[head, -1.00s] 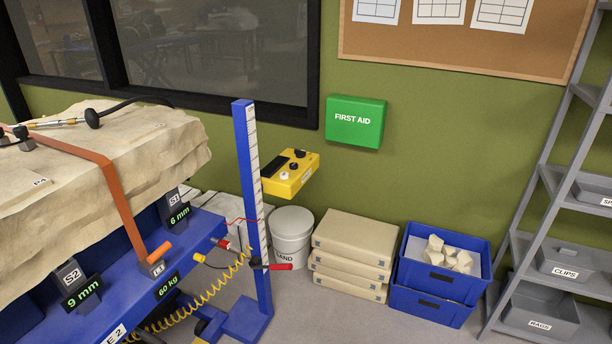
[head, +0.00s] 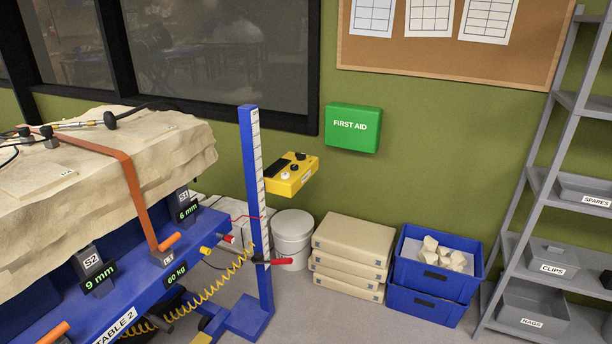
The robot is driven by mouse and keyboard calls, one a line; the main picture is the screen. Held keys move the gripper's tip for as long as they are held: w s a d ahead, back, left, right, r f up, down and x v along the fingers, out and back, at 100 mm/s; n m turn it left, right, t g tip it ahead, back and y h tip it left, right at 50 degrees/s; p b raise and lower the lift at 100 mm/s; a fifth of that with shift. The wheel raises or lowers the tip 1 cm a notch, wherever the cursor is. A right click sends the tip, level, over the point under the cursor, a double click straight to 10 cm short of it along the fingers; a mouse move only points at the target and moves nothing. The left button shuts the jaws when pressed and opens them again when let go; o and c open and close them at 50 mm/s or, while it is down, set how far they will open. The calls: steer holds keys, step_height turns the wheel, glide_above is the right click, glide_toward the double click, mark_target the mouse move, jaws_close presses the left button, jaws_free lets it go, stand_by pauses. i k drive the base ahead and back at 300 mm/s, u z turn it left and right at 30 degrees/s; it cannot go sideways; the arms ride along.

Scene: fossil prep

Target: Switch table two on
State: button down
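Table two (head: 150,310) is a blue frame at the lower left, labelled "TABLE 2". It bears a large pale plaster-jacketed block (head: 110,165) held by an orange strap (head: 133,195). Small displays on it read 9 mm (head: 98,281), 6 mm (head: 187,211) and 60 kg (head: 176,273), lit green. A yellow control box (head: 291,180) with a dark panel and knobs sits behind the blue upright post, near the wall. Its markings are too small to read. My gripper is not recognisable in this view.
A blue post with a scale (head: 251,190) stands beside the table, with a red-handled clamp (head: 280,262). A coiled yellow hose (head: 215,280) hangs below. A white bucket (head: 292,235), stacked beige slabs (head: 350,250), blue crates (head: 425,305) and grey shelves (head: 535,235) line the wall. Floor shows in front.

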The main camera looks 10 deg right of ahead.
mark_target(300, 156)
steer(key=u, duration=0.2)
steer(key=i, duration=0.95)
steer(key=u, duration=0.5)
steer(key=k, duration=0.6)
steer(key=u, duration=0.1)
